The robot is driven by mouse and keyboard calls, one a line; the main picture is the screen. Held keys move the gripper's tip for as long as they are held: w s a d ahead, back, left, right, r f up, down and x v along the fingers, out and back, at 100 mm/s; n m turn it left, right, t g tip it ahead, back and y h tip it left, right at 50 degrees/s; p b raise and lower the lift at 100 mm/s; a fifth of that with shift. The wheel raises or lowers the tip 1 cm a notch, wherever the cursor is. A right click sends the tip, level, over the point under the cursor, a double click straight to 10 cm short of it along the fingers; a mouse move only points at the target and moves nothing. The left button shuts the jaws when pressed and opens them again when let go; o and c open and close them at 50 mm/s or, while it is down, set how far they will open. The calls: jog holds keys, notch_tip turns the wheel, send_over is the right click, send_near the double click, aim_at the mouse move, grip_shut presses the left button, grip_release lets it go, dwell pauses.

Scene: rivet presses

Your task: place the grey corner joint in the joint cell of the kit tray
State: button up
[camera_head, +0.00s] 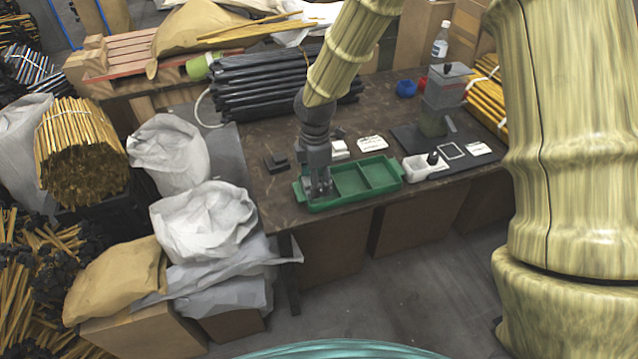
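The green kit tray (357,200) lies near the front edge of the dark table and is divided into cells. My gripper (320,191) points down at the tray's left end, with its fingers low over or inside the left cell. The fingers look close together, but they are small and dark, so I cannot tell whether they are open or hold something. A dark grey angular piece (276,163) lies on the table left of the tray, apart from my gripper; I cannot tell whether it is the corner joint. The middle and right cells look empty.
A white container (424,167) with a black-topped item stands right of the tray. Small white cards (371,143) lie behind the tray. A bundle of black tubes (262,85) lies at the back left. A grey press (446,87), blue cup (406,88) and bottle (440,42) stand at the back right.

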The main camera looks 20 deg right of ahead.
jog(key=shift+w+d, duration=0.45)
jog(key=shift+w, duration=0.1)
jog(key=shift+w+d+f, duration=0.1)
jog(key=shift+d+f, duration=0.05)
jog(key=shift+f, duration=1.6)
jog(key=shift+f, duration=0.15)
jog(key=o, duration=0.7)
notch_tip(320, 180, up, 12)
